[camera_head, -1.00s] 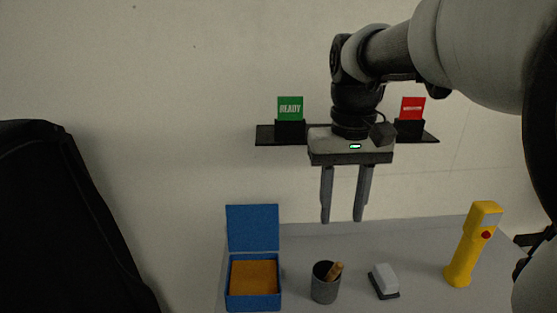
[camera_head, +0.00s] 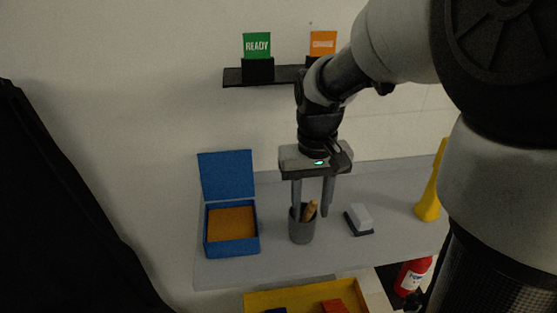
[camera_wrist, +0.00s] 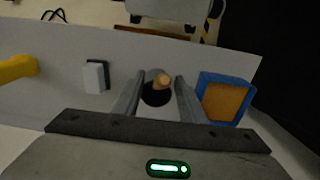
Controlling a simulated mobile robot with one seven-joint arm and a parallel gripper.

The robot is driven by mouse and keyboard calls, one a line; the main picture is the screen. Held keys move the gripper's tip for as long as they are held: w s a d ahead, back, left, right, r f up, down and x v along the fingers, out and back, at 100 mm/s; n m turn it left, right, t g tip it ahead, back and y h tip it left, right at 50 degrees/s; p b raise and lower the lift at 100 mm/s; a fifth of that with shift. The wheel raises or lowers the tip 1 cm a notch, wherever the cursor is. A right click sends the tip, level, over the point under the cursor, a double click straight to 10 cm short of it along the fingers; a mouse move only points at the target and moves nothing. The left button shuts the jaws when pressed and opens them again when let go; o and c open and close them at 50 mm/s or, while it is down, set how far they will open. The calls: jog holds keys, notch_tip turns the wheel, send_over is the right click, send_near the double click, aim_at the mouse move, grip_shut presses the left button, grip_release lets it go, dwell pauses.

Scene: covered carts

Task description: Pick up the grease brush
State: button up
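The grease brush (camera_head: 311,210) shows as a wooden handle sticking up out of a dark grey cup (camera_head: 302,230) on the grey table. In the wrist view the handle (camera_wrist: 163,79) stands in the mouth of the cup (camera_wrist: 155,95), between my two fingers. My gripper (camera_head: 311,212) is open, pointing down, with its fingers at either side of the handle near the cup's rim. I see a gap between the handle and the fingers in the wrist view. The brush's lower end is hidden inside the cup.
A blue open box (camera_head: 233,256) with an orange inside stands left of the cup. A white-and-black block (camera_head: 361,219) and a yellow upright device (camera_head: 430,200) are to the right. A yellow bin (camera_head: 290,298) and red extinguisher (camera_head: 410,276) are lower. A shelf with signs (camera_head: 233,77) is behind.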

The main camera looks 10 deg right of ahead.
jog(key=shift+f, duration=0.8)
grip_shut()
